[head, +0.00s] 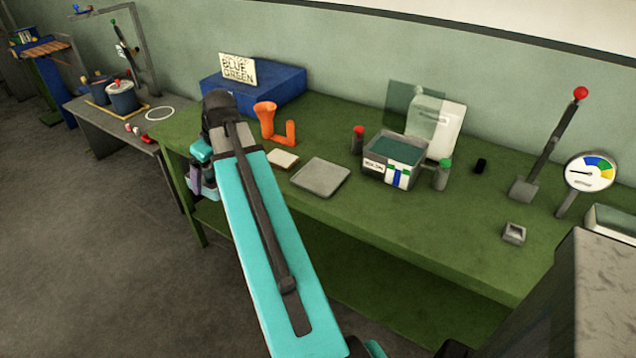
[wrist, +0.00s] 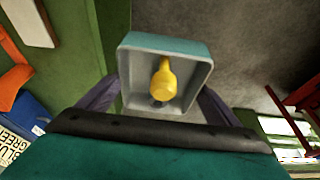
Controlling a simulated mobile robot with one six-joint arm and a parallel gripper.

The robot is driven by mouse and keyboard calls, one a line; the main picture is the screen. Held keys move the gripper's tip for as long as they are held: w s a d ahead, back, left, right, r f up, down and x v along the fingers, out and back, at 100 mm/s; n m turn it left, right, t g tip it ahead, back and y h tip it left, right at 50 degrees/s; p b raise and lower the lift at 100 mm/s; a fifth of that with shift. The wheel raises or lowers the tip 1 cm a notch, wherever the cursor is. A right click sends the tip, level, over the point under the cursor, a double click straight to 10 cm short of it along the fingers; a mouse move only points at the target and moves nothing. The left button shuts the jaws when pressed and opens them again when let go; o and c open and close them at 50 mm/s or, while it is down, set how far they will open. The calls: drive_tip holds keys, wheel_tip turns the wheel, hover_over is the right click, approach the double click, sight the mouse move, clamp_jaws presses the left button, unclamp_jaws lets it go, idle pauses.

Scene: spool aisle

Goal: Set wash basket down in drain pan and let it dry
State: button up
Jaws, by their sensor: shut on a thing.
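My gripper (wrist: 161,104) is shut on a small square open box with pale grey-teal walls, which I take as the wash basket (wrist: 137,57). A yellow rounded piece (wrist: 163,80) lies inside it. In the head view my gripper (head: 201,180) and the basket (head: 204,189) are partly hidden by my arm, off the left end of the green bench. A flat grey square tray, apparently the drain pan (head: 320,178), lies on the bench to the right, apart from the basket; it looks empty.
A labelled tank of dark green liquid (head: 395,153) stands right of the tray, between red- and green-topped posts. A small pale pad (head: 283,158), an orange bracket (head: 272,124) and a blue box (head: 255,88) are nearby. A lever (head: 550,150) and gauge (head: 590,172) stand far right.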

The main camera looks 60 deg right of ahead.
drive_tip(key=s+d+f+b, duration=0.1)
drive_tip(key=s+d+f, duration=0.1)
drive_tip(key=s+d, duration=0.3)
drive_tip(key=s+d+f+b, duration=0.1)
drive_tip(key=s+d+f, duration=0.2)
drive_tip(key=d, duration=0.6)
drive_tip(key=shift+s, duration=1.2)
drive_tip(key=shift+d+r, duration=0.1)
drive_tip(key=shift+d, duration=0.05)
drive_tip(key=p, duration=0.3)
hover_over(317, 176)
drive_tip(key=s, duration=0.1)
drive_tip(key=shift+s+f, duration=0.15)
drive_tip(key=shift+f, duration=0.55)
drive_tip(key=shift+s, duration=0.1)
drive_tip(key=shift+f, duration=0.2)
drive_tip(key=shift+f, duration=1.65)
drive_tip(key=shift+f, duration=0.1)
